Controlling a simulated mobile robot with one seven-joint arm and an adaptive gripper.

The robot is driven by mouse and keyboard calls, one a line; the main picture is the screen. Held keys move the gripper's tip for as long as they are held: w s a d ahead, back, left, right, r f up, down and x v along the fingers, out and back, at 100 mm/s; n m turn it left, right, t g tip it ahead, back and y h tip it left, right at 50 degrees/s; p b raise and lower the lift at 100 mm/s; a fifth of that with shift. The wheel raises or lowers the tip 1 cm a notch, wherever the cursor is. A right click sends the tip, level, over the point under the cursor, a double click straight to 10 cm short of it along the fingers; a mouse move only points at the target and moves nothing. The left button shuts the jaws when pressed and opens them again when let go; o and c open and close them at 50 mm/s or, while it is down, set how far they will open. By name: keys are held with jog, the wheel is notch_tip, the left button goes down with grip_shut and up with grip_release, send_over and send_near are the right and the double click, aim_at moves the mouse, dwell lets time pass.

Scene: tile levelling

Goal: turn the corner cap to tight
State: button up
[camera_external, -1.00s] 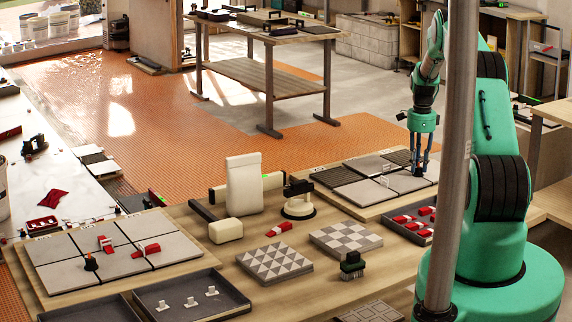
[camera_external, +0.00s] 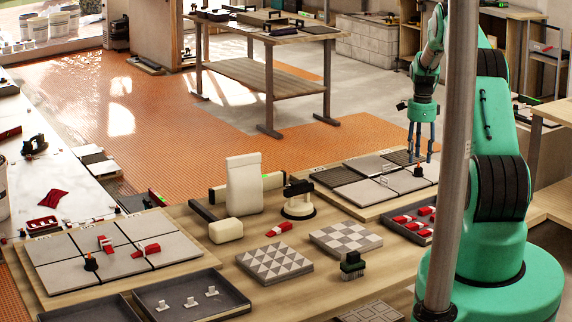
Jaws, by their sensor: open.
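A small dark cap with a reddish top (camera_external: 418,171) stands on the right tile board (camera_external: 345,196), close to its back right side. My gripper (camera_external: 421,152) is above this cap, pointing down, with its fingers apart and nothing visible between them. A gap shows between the fingertips and the cap. A similar dark cap with an orange tip (camera_external: 91,262) stands on the left tile board (camera_external: 50,285), near a joint between the grey tiles. How tight either cap is cannot be told at this size.
A dark tray with red wedges (camera_external: 412,226) stands just in front of the right board. A round suction lifter (camera_external: 298,205), a mallet (camera_external: 225,231) and a pale upright bag (camera_external: 243,185) stand mid-table. A grey post (camera_external: 458,120) partly covers my arm.

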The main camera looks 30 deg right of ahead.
notch_tip(320, 180, up, 8)
jog(key=shift+r, duration=0.2)
dwell(0.3)
dwell(0.5)
